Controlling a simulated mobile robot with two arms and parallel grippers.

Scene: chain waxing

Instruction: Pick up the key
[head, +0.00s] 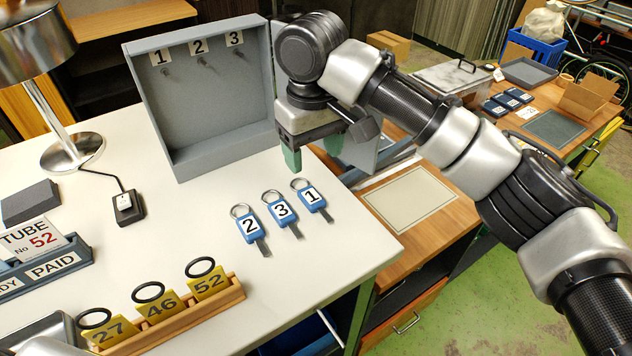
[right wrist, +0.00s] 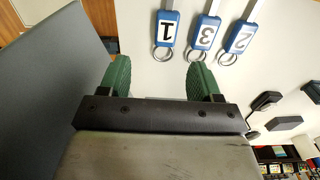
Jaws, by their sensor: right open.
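Three keys with blue tags lie in a slanted row on the white table: key 2 (head: 248,228), key 3 (head: 282,212) and key 1 (head: 311,198). My right gripper (head: 313,160) points down with its green fingers apart and empty, just behind key 1. In the right wrist view, key 1 (right wrist: 167,32) lies ahead of the gap between the fingers (right wrist: 159,72), its ring nearest them. Key 3 (right wrist: 203,35) and key 2 (right wrist: 238,40) lie to its right there. My left gripper is not in view.
A grey key cabinet (head: 146,110) with hooks numbered 1, 2 and 3 stands open behind the keys, close to my right gripper. A wooden rack (head: 195,314) with yellow tags stands at the front. A lamp (head: 72,152) is at left. Table around the keys is clear.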

